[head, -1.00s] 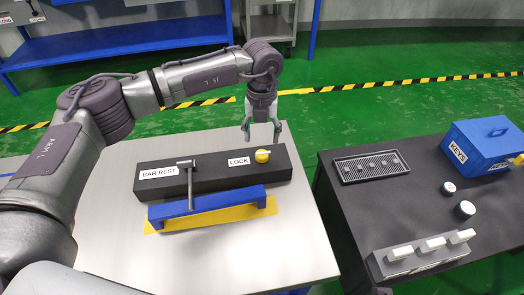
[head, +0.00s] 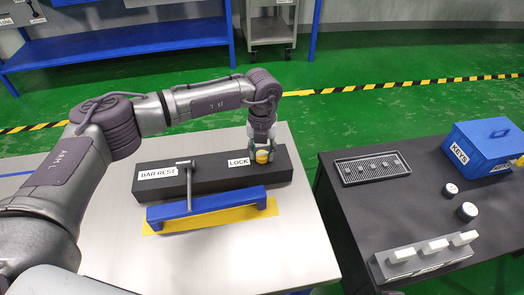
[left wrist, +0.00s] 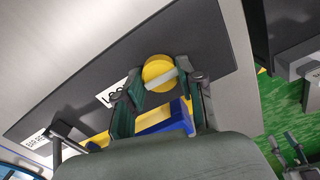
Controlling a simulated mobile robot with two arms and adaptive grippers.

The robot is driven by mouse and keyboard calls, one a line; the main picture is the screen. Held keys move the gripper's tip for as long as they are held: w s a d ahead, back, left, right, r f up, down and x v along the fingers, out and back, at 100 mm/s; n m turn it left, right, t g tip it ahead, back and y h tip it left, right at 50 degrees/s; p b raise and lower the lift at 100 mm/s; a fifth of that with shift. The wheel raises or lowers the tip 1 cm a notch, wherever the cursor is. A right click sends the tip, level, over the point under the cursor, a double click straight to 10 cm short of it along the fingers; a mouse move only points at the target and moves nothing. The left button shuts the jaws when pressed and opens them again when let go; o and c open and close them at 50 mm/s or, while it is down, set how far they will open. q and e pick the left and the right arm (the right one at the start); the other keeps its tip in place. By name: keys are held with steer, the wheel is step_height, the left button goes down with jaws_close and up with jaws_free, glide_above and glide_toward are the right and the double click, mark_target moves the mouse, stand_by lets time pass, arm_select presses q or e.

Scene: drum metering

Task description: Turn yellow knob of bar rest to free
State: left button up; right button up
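The yellow knob (head: 262,157) is on the black bar rest block (head: 218,175), right of the LOCK label (head: 238,161). My left gripper (head: 262,152) points down at the knob in the head view. In the left wrist view its two fingers (left wrist: 162,100) are apart, with the round knob (left wrist: 157,72) just beyond and between their tips; I cannot tell whether they touch it. A pale strip crosses the knob's face. What looks like my right gripper (left wrist: 287,147) shows small at the lower right of the wrist view, prongs apart and empty.
A T-shaped metal bar (head: 188,185) stands by a blue rest (head: 207,203) on a yellow plate (head: 215,222), in front of the block. A dark table (head: 345,205) on the right holds a tray, white knobs, switches and a blue KEYS box (head: 483,147). The pale tabletop's front is clear.

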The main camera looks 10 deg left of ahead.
arm_select(q)
steer(key=c, duration=0.4)
